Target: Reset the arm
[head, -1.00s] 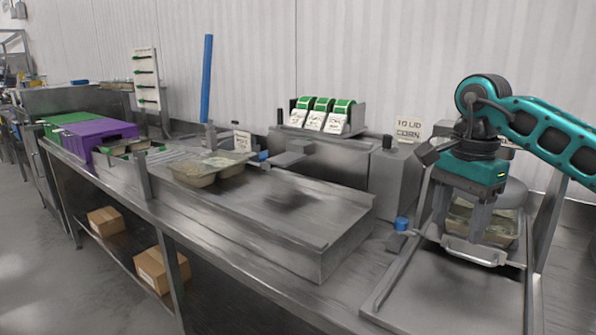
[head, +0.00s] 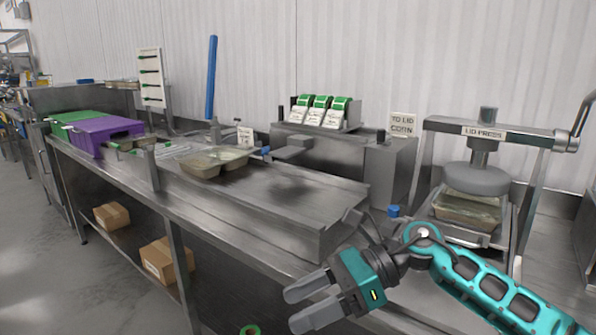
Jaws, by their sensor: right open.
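My right arm comes in from the lower right. Its gripper (head: 298,306) is open and empty, low in front of the steel counter's front edge, with its two grey fingers pointing left. My left gripper is not in view. A lidded tray of food (head: 468,212) sits in the lid press (head: 484,132) at the right, under the round press plate (head: 477,180). My right gripper is apart from the press and the tray.
A two-part tray (head: 215,163) rests on the raised steel counter (head: 290,205). A purple bin (head: 102,136) and a green bin (head: 84,121) stand at the far left. Cardboard boxes (head: 165,260) lie on the shelf below. The floor at lower left is clear.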

